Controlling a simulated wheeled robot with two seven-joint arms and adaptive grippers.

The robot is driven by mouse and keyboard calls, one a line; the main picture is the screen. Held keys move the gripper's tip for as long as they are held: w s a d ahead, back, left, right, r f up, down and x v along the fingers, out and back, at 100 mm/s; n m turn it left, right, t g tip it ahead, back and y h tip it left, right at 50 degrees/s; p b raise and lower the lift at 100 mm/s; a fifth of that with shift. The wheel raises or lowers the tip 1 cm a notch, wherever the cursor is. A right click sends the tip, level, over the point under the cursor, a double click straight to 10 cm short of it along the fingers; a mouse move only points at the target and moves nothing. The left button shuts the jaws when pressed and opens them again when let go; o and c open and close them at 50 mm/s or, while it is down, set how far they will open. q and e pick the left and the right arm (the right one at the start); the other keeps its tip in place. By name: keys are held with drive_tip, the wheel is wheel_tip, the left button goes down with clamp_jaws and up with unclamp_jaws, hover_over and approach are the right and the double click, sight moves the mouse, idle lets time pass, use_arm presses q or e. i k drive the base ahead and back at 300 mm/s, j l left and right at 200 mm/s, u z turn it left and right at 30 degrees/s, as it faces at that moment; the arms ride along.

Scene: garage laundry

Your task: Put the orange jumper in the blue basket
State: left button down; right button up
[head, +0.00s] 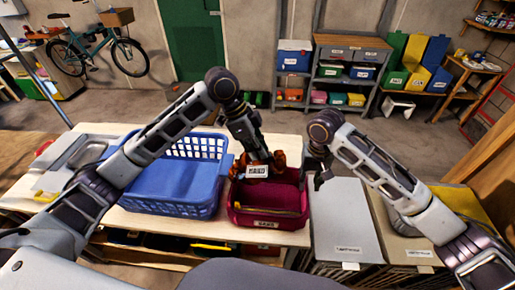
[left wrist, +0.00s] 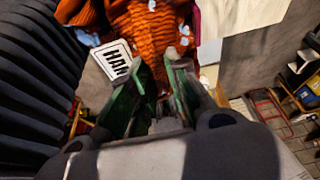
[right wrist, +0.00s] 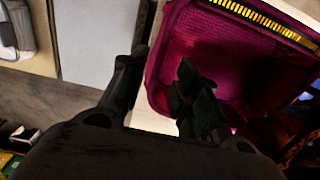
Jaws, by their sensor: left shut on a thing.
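The orange jumper (head: 279,160) is a rust-coloured knit held at the back of the maroon bin (head: 240,213). My left gripper (head: 258,158) is shut on it; in the left wrist view the jumper (left wrist: 150,40) bunches beyond the fingers (left wrist: 155,90). Whether it is fully clear of the bin is hard to tell. The blue basket (head: 165,190), with lattice sides, stands left of the bin and looks empty. My right gripper (head: 320,178) is open and empty by the bin's right side; in the right wrist view its fingers (right wrist: 155,85) are apart.
A white label (head: 257,171) shows by the jumper. A grey lidded bin (head: 340,220) stands right of the maroon bin, with a tan one (head: 410,225) beyond. A grey tray (head: 85,152) lies left of the basket. The pale tabletop is bare behind the bin.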

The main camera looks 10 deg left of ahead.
sight(176, 185)
drive_tip(key=k, duration=1)
